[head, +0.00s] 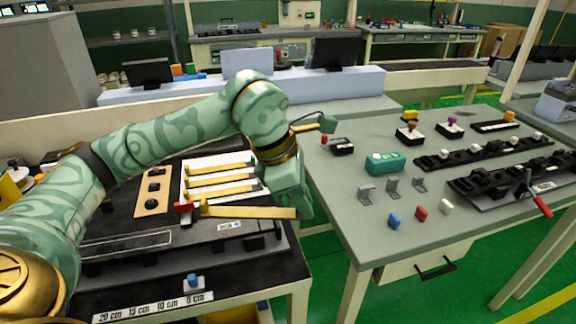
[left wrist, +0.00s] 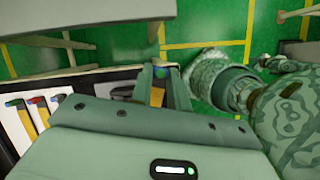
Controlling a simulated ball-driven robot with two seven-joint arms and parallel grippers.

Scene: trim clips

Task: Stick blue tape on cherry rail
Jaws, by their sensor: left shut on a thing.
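My left gripper (head: 301,206) is shut at the right end of a tan tape strip (head: 250,212), just off the left bench's right edge. I cannot tell a cherry rail apart. My right gripper is not seen.
A white board (head: 220,192) with several yellow strips lies behind the dispenser. A blue button (head: 193,280) sits by a length scale at the front. The grey right table (head: 345,200) holds clips, a green device (head: 385,162) and dark fixtures (head: 485,152). A floor gap separates the benches.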

